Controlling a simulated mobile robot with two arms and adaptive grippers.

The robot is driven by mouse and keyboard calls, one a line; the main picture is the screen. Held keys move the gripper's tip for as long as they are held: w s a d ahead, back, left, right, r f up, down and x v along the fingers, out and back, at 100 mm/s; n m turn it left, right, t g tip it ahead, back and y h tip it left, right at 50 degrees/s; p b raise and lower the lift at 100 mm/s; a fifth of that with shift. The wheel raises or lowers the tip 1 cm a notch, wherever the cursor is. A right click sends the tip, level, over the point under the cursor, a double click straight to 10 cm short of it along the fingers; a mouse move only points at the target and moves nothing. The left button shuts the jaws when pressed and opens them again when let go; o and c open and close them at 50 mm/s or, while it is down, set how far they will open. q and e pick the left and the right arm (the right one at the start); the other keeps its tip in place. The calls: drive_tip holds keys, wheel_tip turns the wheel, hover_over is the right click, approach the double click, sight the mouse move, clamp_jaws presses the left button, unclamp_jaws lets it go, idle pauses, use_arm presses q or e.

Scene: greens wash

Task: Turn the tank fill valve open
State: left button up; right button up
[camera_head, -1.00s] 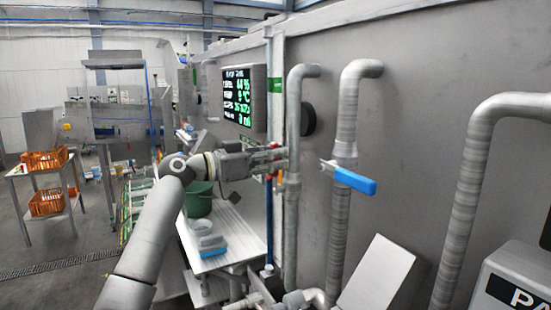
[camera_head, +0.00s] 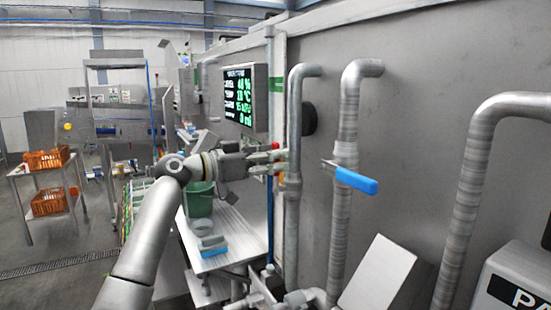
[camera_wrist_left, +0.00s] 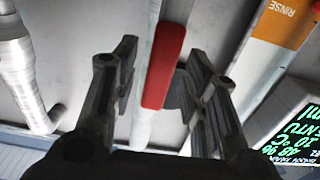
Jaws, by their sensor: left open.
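My left gripper (camera_head: 282,160) is open beside the grey upright pipe (camera_head: 293,130), left of the valve with the blue lever. In the left wrist view a red handle (camera_wrist_left: 165,66) shows between the two open fingers (camera_wrist_left: 150,85); I cannot tell whether they touch it. In the head view only small red bits show by the fingers. A blue lever (camera_head: 356,181) sits on a valve on the second upright pipe (camera_head: 347,115) and points right and slightly down. No label naming the tank fill valve is readable. My right gripper is not in view.
A display panel (camera_head: 243,98) with green readings hangs behind my left gripper. An orange label reading RINSE (camera_wrist_left: 285,20) shows in the left wrist view. Below are a green bucket (camera_head: 199,200) and a white bench (camera_head: 235,240). Orange crates (camera_head: 47,202) stand far left.

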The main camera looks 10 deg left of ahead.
use_arm(q)
drive_tip(key=v, duration=1.1)
drive_tip(key=shift+a+f, duration=0.1)
